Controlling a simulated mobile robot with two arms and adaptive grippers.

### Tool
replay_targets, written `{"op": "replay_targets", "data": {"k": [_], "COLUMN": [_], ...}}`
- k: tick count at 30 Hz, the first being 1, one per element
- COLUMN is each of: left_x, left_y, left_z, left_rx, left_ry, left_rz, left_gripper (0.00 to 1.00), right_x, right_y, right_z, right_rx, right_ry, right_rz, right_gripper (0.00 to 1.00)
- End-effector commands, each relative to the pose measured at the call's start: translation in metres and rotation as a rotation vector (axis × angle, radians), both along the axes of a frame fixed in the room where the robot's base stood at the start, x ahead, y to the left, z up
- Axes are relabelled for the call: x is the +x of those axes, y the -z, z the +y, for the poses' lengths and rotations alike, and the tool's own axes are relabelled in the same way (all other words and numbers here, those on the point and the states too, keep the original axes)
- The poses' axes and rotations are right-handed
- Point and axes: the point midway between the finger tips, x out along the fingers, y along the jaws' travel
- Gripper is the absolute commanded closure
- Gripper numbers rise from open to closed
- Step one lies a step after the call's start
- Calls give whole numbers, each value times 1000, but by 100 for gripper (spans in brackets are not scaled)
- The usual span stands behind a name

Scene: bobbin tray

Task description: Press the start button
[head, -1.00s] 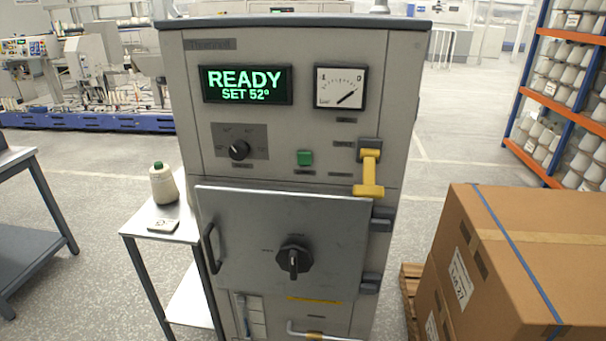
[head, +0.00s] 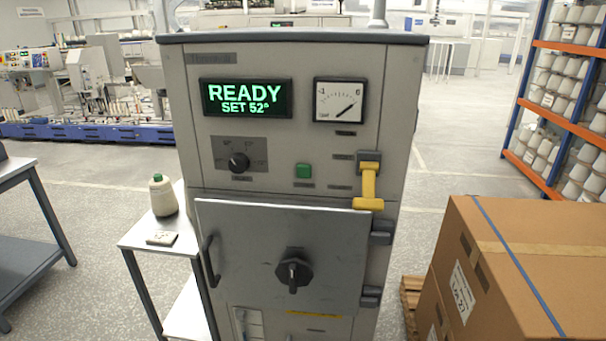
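The machine (head: 200,150) is a grey cabinet standing in front of me. The display (head: 246,97) reads "READY SET 52°". A gauge (head: 339,100) is to its right. A yellow lever (head: 369,187) hangs down at the panel's right side. The metal door (head: 240,265) below has a black knob (head: 294,274) and looks closed. Neither of my grippers shows in the head view.
A small side table (head: 150,237) with a bottle (head: 163,196) stands left of the machine. Large cardboard boxes (head: 530,250) on a pallet stand at the right front. A shelf rack (head: 563,117) of cones is behind them. Floor shows between machine and boxes.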

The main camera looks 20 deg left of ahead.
Motion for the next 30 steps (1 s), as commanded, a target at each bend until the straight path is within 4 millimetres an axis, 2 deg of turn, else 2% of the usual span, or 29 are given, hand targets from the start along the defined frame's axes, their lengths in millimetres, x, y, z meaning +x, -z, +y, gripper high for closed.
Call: {"op": "replay_targets", "data": {"k": [1,5,30], "left_x": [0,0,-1], "left_y": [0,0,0], "left_z": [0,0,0], "left_rx": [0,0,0], "left_ry": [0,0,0], "left_rz": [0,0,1], "left_gripper": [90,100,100], "right_x": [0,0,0], "right_y": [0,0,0], "right_z": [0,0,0], "right_rx": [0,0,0], "right_ry": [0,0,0], "right_rz": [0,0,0], "right_gripper": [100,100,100]}}
